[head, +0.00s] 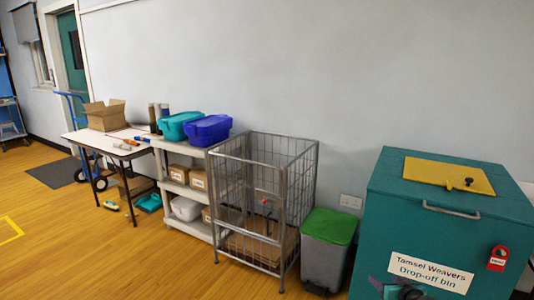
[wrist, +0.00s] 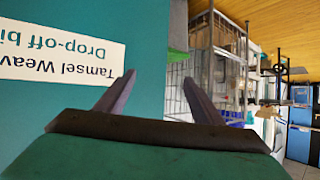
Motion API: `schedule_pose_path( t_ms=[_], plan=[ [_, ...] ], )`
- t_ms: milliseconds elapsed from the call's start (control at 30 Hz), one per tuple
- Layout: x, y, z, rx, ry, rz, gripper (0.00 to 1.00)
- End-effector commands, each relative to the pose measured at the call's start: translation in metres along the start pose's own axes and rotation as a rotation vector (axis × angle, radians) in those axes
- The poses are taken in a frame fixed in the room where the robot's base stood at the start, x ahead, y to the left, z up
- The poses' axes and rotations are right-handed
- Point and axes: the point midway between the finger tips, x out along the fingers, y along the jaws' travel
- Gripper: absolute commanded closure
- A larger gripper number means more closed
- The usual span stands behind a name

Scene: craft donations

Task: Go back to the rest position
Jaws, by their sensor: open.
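My gripper (wrist: 157,95) is open and empty in the wrist view, its two fingers apart in front of a teal drop-off bin (wrist: 125,30). The bin's white label (wrist: 55,50) shows upside down at the left. In the head view the drop-off bin (head: 450,233) stands at the right with a yellow lid (head: 445,175) that looks closed. Part of my arm shows low in front of the bin, at the bottom edge; my fingertips cannot be made out there.
A grey bin with a green lid (head: 330,226) stands left of the drop-off bin. Left of it are a wire cage trolley (head: 311,185), a shelf with blue (head: 209,130) and teal tubs (head: 178,125), and a table (head: 85,137). The wooden floor (head: 60,235) at front left is clear.

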Motion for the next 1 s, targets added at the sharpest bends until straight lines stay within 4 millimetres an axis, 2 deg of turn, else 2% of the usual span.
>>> schedule_pose_path(
  t_ms=[33, 300, 533, 767, 1000],
  plan=[
    [0.006, -0.021, 0.009, -0.01, -0.03, -0.032, 0.38],
    [0.029, -0.122, 0.076, -0.068, -0.198, -0.183, 0.38],
    [0.025, -0.203, 0.146, -0.115, -0.371, -0.306, 0.38],
    [-0.001, -0.272, 0.225, -0.163, -0.576, -0.41, 0.38],
    [-0.052, -0.32, 0.312, -0.219, -0.833, -0.476, 0.38]
  ],
)
